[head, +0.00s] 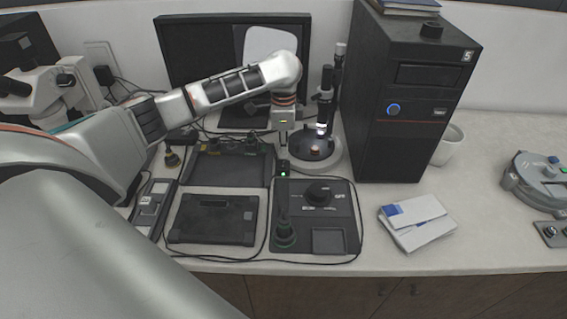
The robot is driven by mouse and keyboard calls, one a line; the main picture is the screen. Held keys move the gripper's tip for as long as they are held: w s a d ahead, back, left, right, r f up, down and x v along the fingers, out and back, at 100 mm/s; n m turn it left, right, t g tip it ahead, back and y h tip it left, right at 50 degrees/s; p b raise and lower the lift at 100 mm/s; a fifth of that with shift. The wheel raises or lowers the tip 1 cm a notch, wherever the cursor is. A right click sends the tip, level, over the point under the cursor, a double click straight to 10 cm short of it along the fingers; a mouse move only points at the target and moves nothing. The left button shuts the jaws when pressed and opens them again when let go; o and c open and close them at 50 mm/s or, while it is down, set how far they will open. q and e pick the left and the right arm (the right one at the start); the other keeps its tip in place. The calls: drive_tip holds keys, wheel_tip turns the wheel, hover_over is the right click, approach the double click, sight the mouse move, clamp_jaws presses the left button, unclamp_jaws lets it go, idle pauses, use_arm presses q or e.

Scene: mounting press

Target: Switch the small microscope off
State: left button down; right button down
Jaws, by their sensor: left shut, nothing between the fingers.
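The small microscope (328,98) stands upright at the back middle, left of the black computer tower. It has a dark column, a round black stage and a pale round base (331,163). A white light glows above the stage, where a small brownish piece sits. My left gripper (283,143) points down at the left side of the microscope base, with its fingers shut and empty. My right gripper is out of view.
The black computer tower (411,100) stands close on the right. A black control unit (340,217) with knobs and a dark flat box (214,219) lie in front, with cables around them. White booklets (416,222) lie at right. A larger white microscope (45,88) is at far left.

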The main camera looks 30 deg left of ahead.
sight(284, 161)
use_arm(q)
drive_tip(key=shift+f, duration=1.1)
idle(1.1)
drive_tip(key=shift+r, duration=3.55)
